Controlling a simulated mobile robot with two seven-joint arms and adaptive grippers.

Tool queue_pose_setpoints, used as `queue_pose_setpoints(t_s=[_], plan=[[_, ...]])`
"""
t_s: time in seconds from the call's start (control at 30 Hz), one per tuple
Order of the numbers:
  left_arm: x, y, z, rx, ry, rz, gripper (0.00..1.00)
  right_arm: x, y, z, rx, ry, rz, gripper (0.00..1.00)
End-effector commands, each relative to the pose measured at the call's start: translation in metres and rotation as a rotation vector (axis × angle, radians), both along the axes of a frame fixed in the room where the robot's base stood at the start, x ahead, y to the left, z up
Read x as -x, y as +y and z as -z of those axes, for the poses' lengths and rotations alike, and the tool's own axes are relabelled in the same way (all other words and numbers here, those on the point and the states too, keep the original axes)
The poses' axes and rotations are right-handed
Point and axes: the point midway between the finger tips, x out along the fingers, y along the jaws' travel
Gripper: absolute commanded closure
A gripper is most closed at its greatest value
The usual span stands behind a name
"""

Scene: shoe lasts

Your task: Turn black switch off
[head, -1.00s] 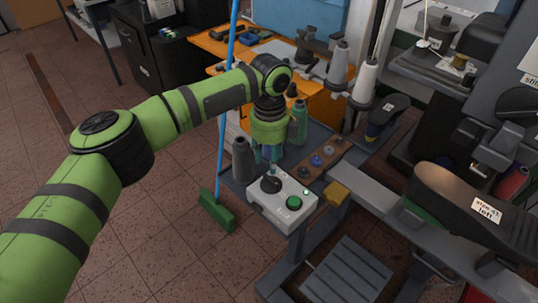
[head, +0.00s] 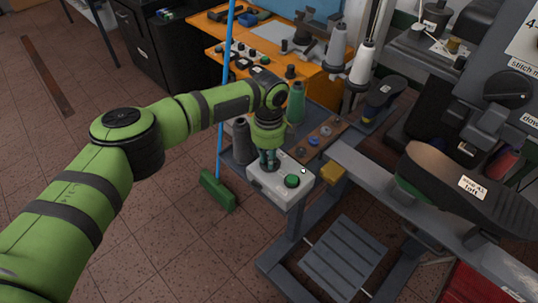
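A light grey control box (head: 266,184) sits at the near end of the grey machine bench. A round green button (head: 292,181) is on its top at the right, with a small pale indicator (head: 303,171) behind it. My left gripper (head: 268,164) points down over the left part of the box top, at the black switch. The fingers hide nearly all of the switch, so its position and whether they grip it cannot be told. My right gripper is not in view.
A dark grey thread cone (head: 241,142) stands just left of my gripper and a green one (head: 296,103) behind it. A blue-handled green broom (head: 217,190) stands left of the box. A dark shoe last (head: 461,185) is at right.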

Motion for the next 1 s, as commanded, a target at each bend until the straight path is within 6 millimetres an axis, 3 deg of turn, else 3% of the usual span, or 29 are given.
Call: queue_pose_setpoints(t_s=[0.2, 0.47, 1.0], plan=[[0.000, 0.000, 0.000, -0.001, 0.001, -0.002, 1.00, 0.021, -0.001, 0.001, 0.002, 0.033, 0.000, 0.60], [0.000, 0.000, -0.001, 0.000, 0.001, -0.056, 1.00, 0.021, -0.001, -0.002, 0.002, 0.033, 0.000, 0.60], [0.002, -0.002, -0.002, 0.000, 0.003, -0.491, 1.00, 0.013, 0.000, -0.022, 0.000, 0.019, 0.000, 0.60]])
